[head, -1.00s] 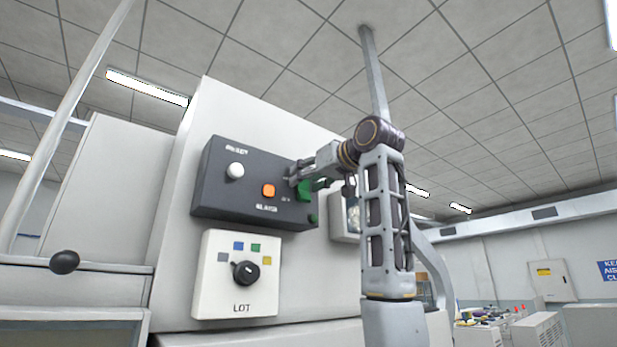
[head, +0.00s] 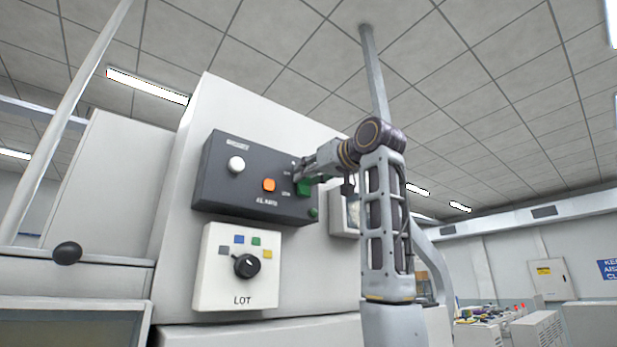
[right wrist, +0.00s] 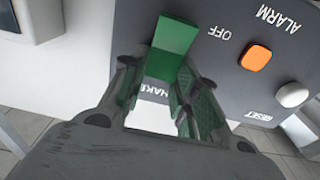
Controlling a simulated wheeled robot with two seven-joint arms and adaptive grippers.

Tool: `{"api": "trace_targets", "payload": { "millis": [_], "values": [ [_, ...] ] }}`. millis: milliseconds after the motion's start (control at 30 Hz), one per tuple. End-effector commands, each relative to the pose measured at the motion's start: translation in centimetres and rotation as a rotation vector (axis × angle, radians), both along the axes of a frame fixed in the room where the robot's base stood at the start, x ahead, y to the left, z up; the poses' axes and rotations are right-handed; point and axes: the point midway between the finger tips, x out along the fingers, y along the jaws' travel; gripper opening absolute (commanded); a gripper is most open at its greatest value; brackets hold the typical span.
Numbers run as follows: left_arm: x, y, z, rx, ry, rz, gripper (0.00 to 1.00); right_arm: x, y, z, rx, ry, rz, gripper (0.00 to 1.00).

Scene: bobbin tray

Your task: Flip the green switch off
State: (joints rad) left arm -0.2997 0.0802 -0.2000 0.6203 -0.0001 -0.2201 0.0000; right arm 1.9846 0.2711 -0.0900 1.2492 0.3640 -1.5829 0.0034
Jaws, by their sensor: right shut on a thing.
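The green switch (head: 305,187) sits at the right end of a dark control box (head: 222,185), partly hidden by my right gripper (head: 298,173). In the right wrist view, the green switch (right wrist: 174,38) stands out beside the upside-down OFF label. My right gripper (right wrist: 160,85) is shut on it, with one finger on each side. I cannot tell for sure which position the switch is in. My left gripper is not in view.
A grey-white cabinet (head: 215,105) carries both.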

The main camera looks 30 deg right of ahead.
Motion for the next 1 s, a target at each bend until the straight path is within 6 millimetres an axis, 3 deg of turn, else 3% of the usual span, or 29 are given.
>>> {"api": "trace_targets", "payload": {
  "millis": [700,1000],
  "values": [
    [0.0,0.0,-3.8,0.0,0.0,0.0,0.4,-0.7,-0.1,-0.8,0.019,-0.221,-0.001,0.06],
    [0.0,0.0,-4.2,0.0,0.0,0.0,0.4,-0.8,-0.1,-0.7,0.022,-0.266,-0.001,0.06]
  ]
}}
